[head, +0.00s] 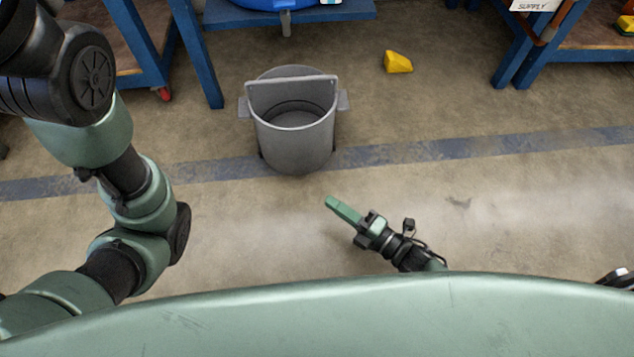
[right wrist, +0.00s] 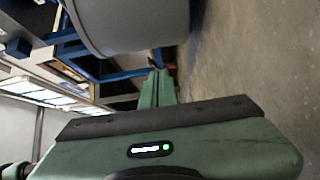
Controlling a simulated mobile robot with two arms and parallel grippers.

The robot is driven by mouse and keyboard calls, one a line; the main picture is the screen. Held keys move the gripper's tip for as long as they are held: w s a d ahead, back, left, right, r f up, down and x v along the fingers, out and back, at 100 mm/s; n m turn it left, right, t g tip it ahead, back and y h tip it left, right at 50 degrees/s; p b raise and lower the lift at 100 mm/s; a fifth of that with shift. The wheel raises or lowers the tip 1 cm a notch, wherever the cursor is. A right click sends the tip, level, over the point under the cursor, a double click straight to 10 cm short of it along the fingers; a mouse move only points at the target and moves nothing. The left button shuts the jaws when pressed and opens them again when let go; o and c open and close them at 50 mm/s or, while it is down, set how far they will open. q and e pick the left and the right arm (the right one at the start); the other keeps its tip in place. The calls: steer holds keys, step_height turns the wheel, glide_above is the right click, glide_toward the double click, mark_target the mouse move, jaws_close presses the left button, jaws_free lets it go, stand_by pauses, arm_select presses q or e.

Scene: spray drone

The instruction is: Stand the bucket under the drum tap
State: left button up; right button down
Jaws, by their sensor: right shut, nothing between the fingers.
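The grey bucket (head: 296,140) stands upright on the floor in the head view, with its handle raised across its rim and a lug on each side. In the right wrist view its side (right wrist: 130,22) fills the top. The blue drum (head: 268,3) lies on a blue stand at the top edge, mostly cut off. A grey tap (head: 285,22) hangs below it, behind the bucket. My right gripper (head: 330,201) is shut and empty, low in front of the bucket and apart from it. Its closed fingers (right wrist: 158,88) show in the right wrist view. My left gripper is not in view.
A yellow wedge (head: 398,62) lies on the floor right of the bucket. Blue-legged benches stand at the back left (head: 200,60) and back right (head: 520,60). A worn blue line (head: 440,148) crosses the floor.

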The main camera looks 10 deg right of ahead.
steer(key=shift+w+d+b+x, duration=0.35)
steer(key=shift+b+x, duration=0.25)
steer(key=shift+x, duration=1.35)
steer(key=shift+w+d+b+x, duration=0.3)
steer(key=shift+b+x, duration=0.35)
steer(key=shift+x, duration=1.25)
steer(key=shift+w+d+b+x, duration=0.35)
steer(key=shift+b+x, duration=0.25)
steer(key=shift+x, duration=1.35)
steer(key=shift+r, duration=0.1)
